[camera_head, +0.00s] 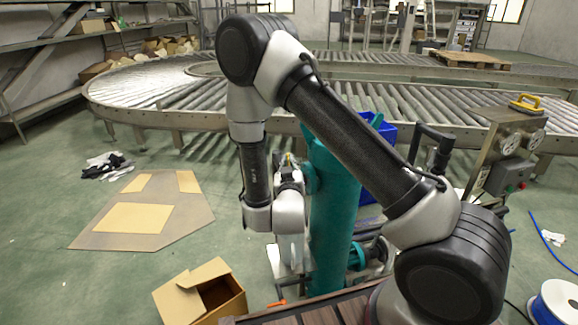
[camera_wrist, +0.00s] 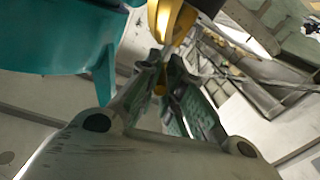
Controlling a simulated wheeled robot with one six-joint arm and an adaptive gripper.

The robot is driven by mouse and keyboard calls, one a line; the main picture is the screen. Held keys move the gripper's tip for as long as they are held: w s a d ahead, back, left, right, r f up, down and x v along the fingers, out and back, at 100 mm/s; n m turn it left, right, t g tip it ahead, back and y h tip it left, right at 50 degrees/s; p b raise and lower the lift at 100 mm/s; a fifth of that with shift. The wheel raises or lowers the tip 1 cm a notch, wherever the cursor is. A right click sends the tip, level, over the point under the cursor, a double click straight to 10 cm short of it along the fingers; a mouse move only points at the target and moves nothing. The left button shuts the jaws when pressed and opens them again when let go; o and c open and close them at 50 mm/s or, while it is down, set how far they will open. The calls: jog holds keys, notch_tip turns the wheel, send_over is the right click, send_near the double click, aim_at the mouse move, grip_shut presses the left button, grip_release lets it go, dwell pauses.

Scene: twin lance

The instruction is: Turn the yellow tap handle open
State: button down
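The yellow tap handle (camera_wrist: 172,18) shows at the top of the wrist view, cut off by the picture edge, next to a teal body (camera_wrist: 60,38). A small yellow part also shows between my fingers. My gripper (camera_wrist: 165,62) points toward the handle, its two fingertips close together just at its lower end. Whether they press on it I cannot tell. In the head view my gripper (camera_head: 288,172) is beside the teal column (camera_head: 331,215), with a small spot of yellow near its tips. The rest of the handle is hidden there.
A roller conveyor (camera_head: 400,98) runs behind. A blue crate (camera_head: 381,133) stands behind the column. A metal control box (camera_head: 507,140) with a yellow handle on top is at right. An open cardboard box (camera_head: 205,297) and flattened cardboard (camera_head: 150,195) lie on the floor at left.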

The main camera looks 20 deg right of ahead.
jog(key=n+y, duration=0.1)
jog(key=d+n+y, duration=0.1)
jog(key=y, duration=0.1)
jog(key=shift+s+d+t, duration=0.1)
jog(key=shift+t, duration=0.2)
jog(key=shift+d+n+y, duration=0.15)
jog(key=shift+n+y, duration=0.45)
jog(key=shift+y, duration=0.4)
jog(key=c, duration=1.5)
grip_release()
jog(key=shift+r, duration=0.15)
notch_tip(320, 180, up, 10)
